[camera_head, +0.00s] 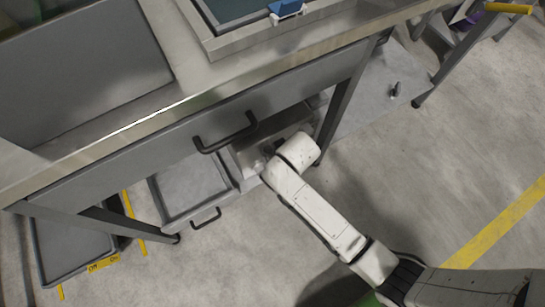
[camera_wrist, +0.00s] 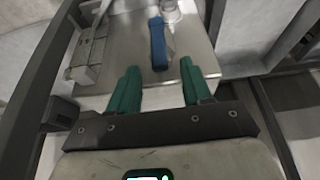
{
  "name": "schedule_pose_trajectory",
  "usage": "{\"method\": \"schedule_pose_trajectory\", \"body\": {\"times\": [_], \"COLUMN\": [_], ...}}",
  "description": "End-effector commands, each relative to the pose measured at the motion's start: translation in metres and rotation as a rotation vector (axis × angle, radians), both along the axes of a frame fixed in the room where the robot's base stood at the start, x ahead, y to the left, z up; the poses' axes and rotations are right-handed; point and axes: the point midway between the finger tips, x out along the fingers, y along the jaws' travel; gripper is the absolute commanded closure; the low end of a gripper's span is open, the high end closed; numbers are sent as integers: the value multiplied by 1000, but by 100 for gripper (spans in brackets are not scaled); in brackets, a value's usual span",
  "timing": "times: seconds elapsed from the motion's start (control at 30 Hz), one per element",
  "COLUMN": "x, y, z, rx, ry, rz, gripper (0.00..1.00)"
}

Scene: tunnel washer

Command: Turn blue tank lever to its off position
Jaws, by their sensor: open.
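The blue lever (camera_wrist: 158,44) shows in the wrist view as an upright blue bar on a pale metal surface, beside a clear or shiny round fitting (camera_wrist: 171,10). My gripper (camera_wrist: 160,66) has two green fingers spread apart, with nothing between them. The lever is ahead of the fingertips, roughly in line with the gap between them, and looks apart from them. In the head view my arm reaches to the bench's lower front edge; the fingers and the lever cannot be made out there.
The metal bench (camera_head: 225,93) with a black drawer handle (camera_head: 225,133) overhangs the arm. An open grey drawer (camera_head: 190,187) is to the left. A yellow "Off/On" label (camera_head: 103,262) lies at lower left. A metal box (camera_wrist: 88,50) flanks the lever.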

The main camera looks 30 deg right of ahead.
Motion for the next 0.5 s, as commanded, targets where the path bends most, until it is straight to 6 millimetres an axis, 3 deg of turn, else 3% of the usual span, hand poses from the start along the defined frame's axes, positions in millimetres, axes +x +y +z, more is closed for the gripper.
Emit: {"method": "schedule_pose_trajectory", "body": {"times": [0.03, 0.2, 0.5], "x": [5, 15, 24], "y": [0, 0, 0], "z": [-13, -40, -59], "rx": [1, 0, 0], "ry": [0, 1, -1], "rz": [-1, -1, 0], "gripper": [51, 51, 51]}}
